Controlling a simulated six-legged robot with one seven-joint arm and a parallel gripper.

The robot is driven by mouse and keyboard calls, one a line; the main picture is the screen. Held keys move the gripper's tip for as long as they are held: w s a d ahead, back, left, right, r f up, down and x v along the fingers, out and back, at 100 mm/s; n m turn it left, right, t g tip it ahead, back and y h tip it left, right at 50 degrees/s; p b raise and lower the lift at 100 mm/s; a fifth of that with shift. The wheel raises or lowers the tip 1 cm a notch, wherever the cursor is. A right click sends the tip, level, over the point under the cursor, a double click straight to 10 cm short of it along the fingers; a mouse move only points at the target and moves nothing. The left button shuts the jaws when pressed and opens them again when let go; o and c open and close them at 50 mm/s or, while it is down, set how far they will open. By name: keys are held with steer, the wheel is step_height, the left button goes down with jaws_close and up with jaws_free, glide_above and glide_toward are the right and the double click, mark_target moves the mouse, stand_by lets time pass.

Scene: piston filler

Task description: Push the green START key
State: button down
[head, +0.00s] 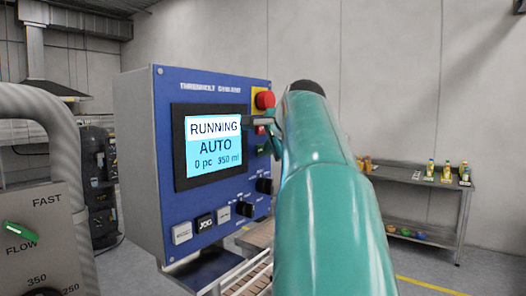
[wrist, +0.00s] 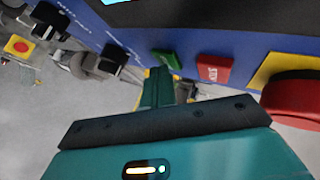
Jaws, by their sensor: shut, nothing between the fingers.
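The green START key (wrist: 168,58) is on the blue control panel (head: 215,205), beside the red STOP key (wrist: 214,68). In the head view the green key (head: 263,149) shows only partly beside my teal arm. My gripper (wrist: 158,74) is shut and empty, its fingertips right at the green key in the wrist view. I cannot tell whether they touch it. The panel's screen (head: 208,146) reads RUNNING, AUTO, 0 pc, 350 ml.
A red emergency-stop button (wrist: 295,100) on a yellow plate sits beyond the red key. Black knobs (head: 264,185) and a row of keys, including JOG (head: 205,222), lie lower on the panel. A grey shelf table (head: 420,180) stands at the right.

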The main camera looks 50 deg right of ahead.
steer(key=shift+s, duration=0.8)
steer(key=shift+s, duration=0.15)
steer(key=s, duration=0.4)
steer(key=shift+s+d, duration=0.25)
steer(key=shift+s, duration=0.1)
stand_by(0.6)
